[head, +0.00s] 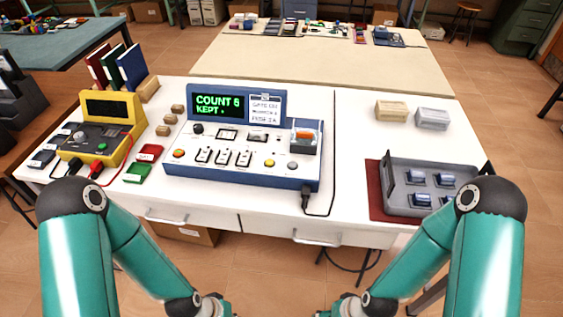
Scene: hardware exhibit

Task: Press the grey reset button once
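The grey button (292,165) is a small round knob on the lower right front of a white and blue console (240,171) on the white table. A yellow button (268,163) sits just left of it. The console's screen (218,106) shows "COUNT 6" and "KEPT" in green; what follows "KEPT" is unclear. My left gripper (222,308) and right gripper (332,309) barely show at the bottom edge, well in front of the table and apart from the console. Their fingers are mostly cut off, so open or shut cannot be seen.
The console also has a red button (179,153), several switches and an orange-topped lever (304,136). A black cable runs from its right front corner. A yellow meter (101,127) stands left; a grey tray (429,190) with blue-and-white parts lies right.

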